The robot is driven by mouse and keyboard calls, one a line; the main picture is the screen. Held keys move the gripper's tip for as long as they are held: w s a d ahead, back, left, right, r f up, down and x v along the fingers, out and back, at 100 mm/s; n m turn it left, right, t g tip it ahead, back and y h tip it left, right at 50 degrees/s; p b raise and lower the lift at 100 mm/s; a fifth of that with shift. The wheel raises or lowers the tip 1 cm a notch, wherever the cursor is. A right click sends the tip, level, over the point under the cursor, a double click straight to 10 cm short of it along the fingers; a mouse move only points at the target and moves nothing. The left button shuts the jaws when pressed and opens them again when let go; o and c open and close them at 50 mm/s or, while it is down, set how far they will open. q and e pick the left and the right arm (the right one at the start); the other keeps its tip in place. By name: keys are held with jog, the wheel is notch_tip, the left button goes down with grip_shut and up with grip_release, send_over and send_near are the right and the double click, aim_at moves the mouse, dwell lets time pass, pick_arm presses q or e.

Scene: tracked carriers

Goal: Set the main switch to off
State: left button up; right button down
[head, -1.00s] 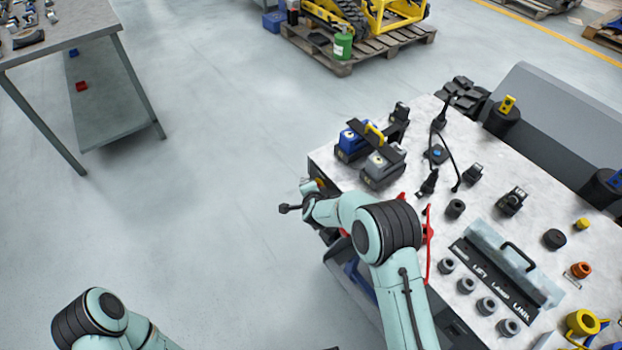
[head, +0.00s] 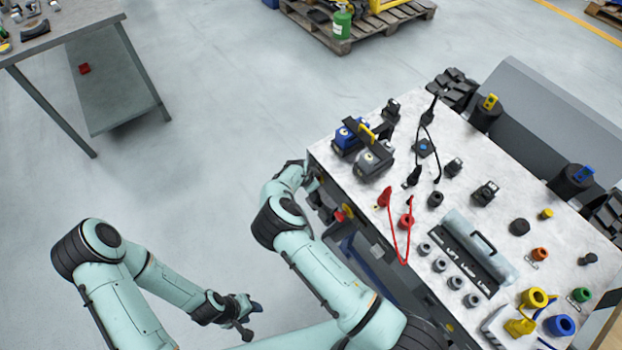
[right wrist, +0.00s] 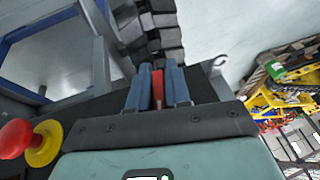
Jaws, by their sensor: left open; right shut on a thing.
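The right wrist view shows the blue fingers of my right gripper (right wrist: 157,90) shut on a narrow red piece, which looks like the handle of the main switch (right wrist: 158,88). The rest of the switch is hidden behind the fingers, so its setting cannot be read. In the head view my right gripper (head: 318,199) is at the near left end face of the carrier, with the switch hidden by it. My left gripper (head: 248,314) is open and empty over the floor, well apart from the carrier.
A red mushroom button (right wrist: 15,139) on a yellow collar (right wrist: 45,142) sits beside my right gripper. A grey table (head: 75,25) stands upper left; the floor between is clear.

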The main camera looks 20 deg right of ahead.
pick_arm(q)
jog(key=shift+w+r, duration=0.15)
jog(key=shift+w, duration=0.05)
pick_arm(e)
jog(key=shift+r+g+h, duration=0.1)
jog(key=shift+g+h, duration=0.3)
jog(key=shift+g, duration=0.5)
jog(key=c, duration=1.2)
grip_release()
jog(key=shift+s, duration=0.1)
jog(key=shift+o, duration=0.2)
pick_arm(q)
jog(key=shift+s+f+b, duration=0.6)
jog(key=shift+s+f, duration=0.3)
jog(key=shift+s, duration=0.25)
pick_arm(e)
jog(key=v, duration=1.3)
jog(key=shift+a, duration=0.1)
